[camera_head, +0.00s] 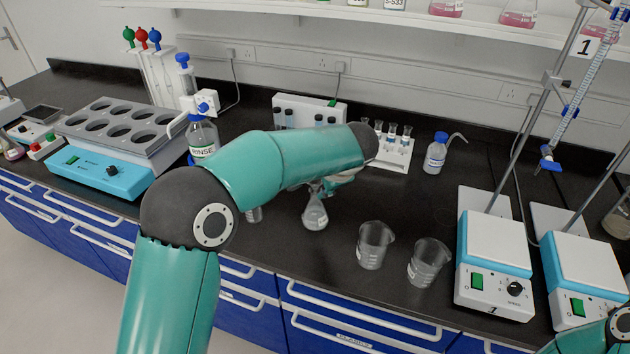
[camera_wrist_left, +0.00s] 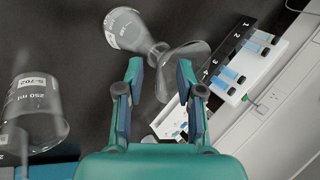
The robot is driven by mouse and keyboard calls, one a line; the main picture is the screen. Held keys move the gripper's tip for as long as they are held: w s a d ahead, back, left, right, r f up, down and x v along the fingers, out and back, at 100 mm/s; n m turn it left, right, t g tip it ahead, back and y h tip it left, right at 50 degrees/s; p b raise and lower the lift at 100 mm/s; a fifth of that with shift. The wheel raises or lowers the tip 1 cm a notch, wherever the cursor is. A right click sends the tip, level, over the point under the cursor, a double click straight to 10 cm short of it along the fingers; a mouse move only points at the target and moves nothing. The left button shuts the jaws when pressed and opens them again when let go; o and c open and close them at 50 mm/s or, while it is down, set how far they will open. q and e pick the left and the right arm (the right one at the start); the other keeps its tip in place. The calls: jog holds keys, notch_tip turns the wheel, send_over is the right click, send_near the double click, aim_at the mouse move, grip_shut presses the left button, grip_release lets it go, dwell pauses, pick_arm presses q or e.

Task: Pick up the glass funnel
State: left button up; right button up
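The glass funnel (camera_wrist_left: 186,58) is clear and shows in the left wrist view just beyond my left fingertips, its wide part toward the right finger. Its narrow end is by the mouth of a conical glass flask (camera_wrist_left: 128,30); it seems to sit in the neck, but the clear glass makes this hard to tell. My left gripper (camera_wrist_left: 158,70) is open, with a gap between its fingers and nothing clamped. In the head view the flask (camera_head: 315,214) stands on the bench below my left gripper (camera_head: 328,186), which my forearm partly hides. My right gripper is out of view.
Two glass beakers (camera_head: 374,246) (camera_head: 428,264) stand right of the flask. A white tube rack (camera_head: 398,152) is behind the gripper, with a wash bottle (camera_head: 436,155) beside it. Hotplate stirrers (camera_head: 494,260) stand at right. A rinse bottle (camera_head: 202,140) is at left.

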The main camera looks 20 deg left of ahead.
pick_arm(q)
jog(key=shift+c, duration=0.3)
grip_shut()
jog(key=shift+r, duration=0.1)
